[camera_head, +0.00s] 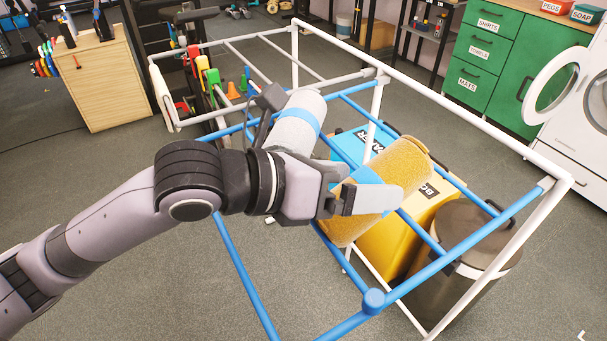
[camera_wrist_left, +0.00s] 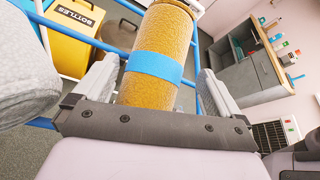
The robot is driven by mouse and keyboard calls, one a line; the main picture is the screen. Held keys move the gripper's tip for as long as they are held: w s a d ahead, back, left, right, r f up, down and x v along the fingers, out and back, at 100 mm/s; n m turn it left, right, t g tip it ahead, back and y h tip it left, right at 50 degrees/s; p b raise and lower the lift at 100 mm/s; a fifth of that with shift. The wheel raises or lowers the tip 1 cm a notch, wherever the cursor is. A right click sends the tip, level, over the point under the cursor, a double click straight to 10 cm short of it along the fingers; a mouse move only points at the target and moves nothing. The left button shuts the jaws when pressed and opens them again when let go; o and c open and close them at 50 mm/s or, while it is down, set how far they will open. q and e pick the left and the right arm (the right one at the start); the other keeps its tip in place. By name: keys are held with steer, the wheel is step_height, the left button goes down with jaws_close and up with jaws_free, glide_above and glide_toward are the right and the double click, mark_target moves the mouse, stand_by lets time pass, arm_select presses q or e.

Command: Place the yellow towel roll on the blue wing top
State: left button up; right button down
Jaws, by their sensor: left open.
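The yellow towel roll (camera_head: 396,162), with a blue band round its middle, lies tilted across the bars of the blue wing top (camera_head: 440,268). It seems to rest on them, though contact underneath is hidden. My left gripper (camera_head: 350,188) is at the roll's middle. In the left wrist view the roll (camera_wrist_left: 160,45) stands between the two spread fingers of my left gripper (camera_wrist_left: 160,85), near the blue band, with a small gap visible at the right finger. Blue bars (camera_wrist_left: 115,48) show behind it. My right gripper is in neither view.
A grey roll with a blue band (camera_head: 298,118) lies beside my left wrist on the rack. White rack tubes (camera_head: 480,125) surround the blue wing. Below stand a yellow bin (camera_head: 385,245), a blue bin (camera_head: 350,143) and a dark round bin (camera_head: 465,235).

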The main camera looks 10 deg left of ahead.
arm_select(q)
steer(key=v, duration=1.2)
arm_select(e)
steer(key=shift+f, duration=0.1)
arm_select(q)
steer(key=shift+a, duration=0.1)
